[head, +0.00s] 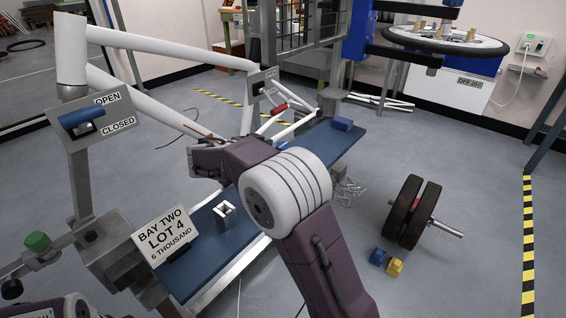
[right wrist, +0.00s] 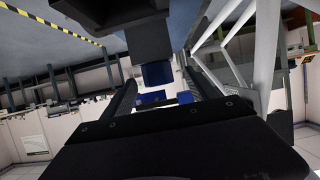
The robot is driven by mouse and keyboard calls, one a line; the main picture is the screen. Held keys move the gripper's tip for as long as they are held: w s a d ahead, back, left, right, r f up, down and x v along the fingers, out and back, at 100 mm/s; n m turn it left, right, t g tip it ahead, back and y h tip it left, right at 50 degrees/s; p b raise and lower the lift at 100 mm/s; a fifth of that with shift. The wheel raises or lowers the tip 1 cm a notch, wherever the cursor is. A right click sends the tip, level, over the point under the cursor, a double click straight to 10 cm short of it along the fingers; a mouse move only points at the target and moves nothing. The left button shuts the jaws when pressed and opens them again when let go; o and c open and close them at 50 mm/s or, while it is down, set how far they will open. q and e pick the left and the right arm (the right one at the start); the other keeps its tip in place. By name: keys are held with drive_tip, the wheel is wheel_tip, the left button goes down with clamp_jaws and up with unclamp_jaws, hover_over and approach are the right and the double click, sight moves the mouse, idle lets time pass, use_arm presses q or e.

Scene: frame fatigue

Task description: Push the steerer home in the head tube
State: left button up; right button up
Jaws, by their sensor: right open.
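The white bicycle frame (head: 150,42) is held in a stand, with its upright head tube (head: 71,48) at the upper left of the head view. A grey metal piece (head: 72,92) is just under the tube's lower end; I cannot tell whether it is part of the steerer. No steerer shows clearly. A blue lever (head: 82,118) sits on the OPEN/CLOSED plate below. My right gripper (head: 205,160) is open in front of the frame, right of and lower than the head tube. In the right wrist view its fingers (right wrist: 163,88) are apart, with nothing clearly held.
A blue bench (head: 206,228) runs under the frame, carrying a small metal block (head: 225,209), a lot sign (head: 165,233) and a blue block (head: 342,124).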

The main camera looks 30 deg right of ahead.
sight(289, 146)
drive_tip(key=shift+w+d+f, duration=0.15)
drive_tip(key=shift+d, duration=0.1)
drive_tip(key=shift+d+f, duration=0.15)
drive_tip(key=shift+d, duration=0.2)
drive_tip(key=b+x, duration=0.2)
drive_tip(key=x, duration=0.2)
drive_tip(key=shift+w+d, duration=0.1)
drive_tip(key=shift+d, duration=0.15)
clamp_jaws()
